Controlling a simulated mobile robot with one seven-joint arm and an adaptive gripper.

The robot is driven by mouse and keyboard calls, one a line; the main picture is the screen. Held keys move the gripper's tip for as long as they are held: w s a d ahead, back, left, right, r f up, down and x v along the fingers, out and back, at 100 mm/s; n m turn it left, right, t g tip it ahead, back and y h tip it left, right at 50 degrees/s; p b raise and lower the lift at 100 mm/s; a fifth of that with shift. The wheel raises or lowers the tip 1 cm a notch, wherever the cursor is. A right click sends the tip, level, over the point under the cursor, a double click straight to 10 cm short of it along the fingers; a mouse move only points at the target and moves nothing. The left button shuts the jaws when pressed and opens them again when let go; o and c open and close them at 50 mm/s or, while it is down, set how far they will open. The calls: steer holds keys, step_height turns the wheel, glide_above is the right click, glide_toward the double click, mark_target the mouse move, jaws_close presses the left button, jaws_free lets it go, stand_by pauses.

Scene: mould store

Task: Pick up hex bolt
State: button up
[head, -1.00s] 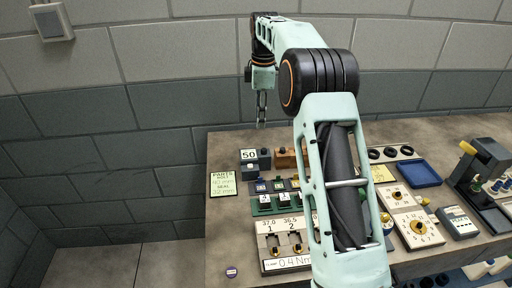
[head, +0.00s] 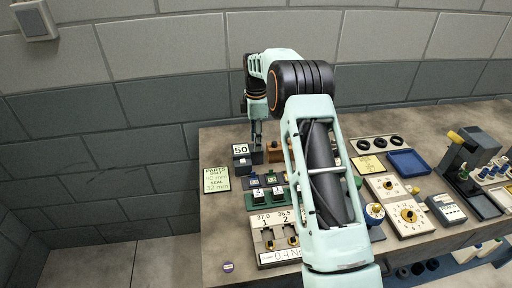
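My gripper (head: 257,143) points down at the back left of the workbench (head: 222,213), at a dark block beside the small stand marked "50" (head: 240,149). Its fingers are small and dark here, and I cannot tell whether they are open or shut. I cannot make out a hex bolt for certain; one at the fingertips would be too small or hidden. A parts note (head: 216,180) lies left of the stand and lists a bolt and a seal with sizes in mm. My arm covers part of the bench's middle.
A brown block (head: 274,153) stands close right of my gripper. Numbered green blocks (head: 268,195) and a grey fixture marked "1" and "2" (head: 277,252) lie in front. A blue tray (head: 408,162), dial boxes (head: 408,215) and a dark press (head: 472,155) stand right. A block wall rises behind.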

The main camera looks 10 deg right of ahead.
steer(key=shift+f, duration=0.35)
steer(key=shift+c, duration=0.2)
jaws_close()
step_height(320, 180, up, 18)
steer(key=p, duration=0.6)
steer(key=shift+f, duration=0.2)
stand_by(0.5)
steer(key=shift+f, duration=0.15)
